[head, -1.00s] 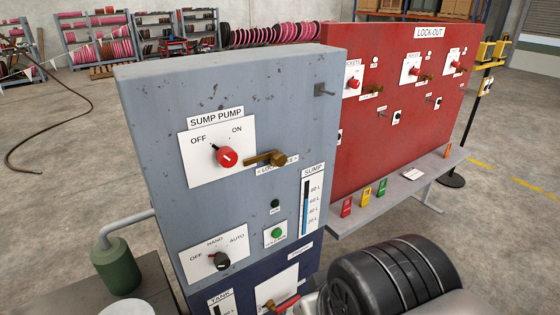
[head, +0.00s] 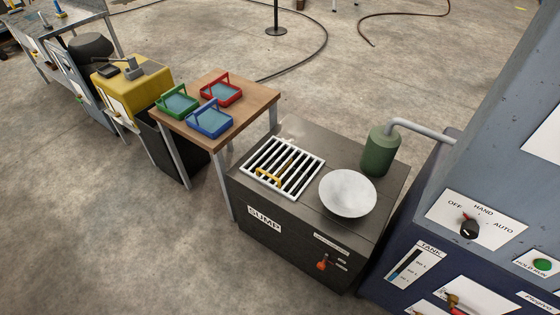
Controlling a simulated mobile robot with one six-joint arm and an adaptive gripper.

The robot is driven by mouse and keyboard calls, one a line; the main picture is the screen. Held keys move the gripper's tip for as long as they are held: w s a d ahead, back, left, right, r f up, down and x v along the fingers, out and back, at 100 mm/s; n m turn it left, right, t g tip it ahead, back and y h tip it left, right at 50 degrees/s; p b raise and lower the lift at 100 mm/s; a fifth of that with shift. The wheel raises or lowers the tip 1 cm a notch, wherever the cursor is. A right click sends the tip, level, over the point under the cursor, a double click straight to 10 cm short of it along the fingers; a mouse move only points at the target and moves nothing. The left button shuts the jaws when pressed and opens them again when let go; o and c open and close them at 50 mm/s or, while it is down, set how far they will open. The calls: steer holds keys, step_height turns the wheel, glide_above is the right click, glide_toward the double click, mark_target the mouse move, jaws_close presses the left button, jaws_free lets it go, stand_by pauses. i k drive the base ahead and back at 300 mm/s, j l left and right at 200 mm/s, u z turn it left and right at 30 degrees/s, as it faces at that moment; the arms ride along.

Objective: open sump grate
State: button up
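The sump grate (head: 310,174) is a white barred panel lying flat on top of the dark sump box (head: 302,234), at its left side. A yellow handle (head: 272,176) lies across the bars near the middle. The grate looks closed over its opening, with dark space between the bars. The front of the box carries a label reading SUMP. My gripper is not in this view.
A white bowl (head: 347,195) and a green pump canister (head: 382,151) with a grey pipe sit right of the grate. The control cabinet (head: 510,150) stands at the right. A wooden table (head: 262,97) with green, red and blue trays stands behind left. Open floor lies in front.

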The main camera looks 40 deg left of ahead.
mark_target(254, 176)
steer(key=u, duration=1.7)
steer(key=i+u, duration=0.15)
steer(key=i, duration=1.15)
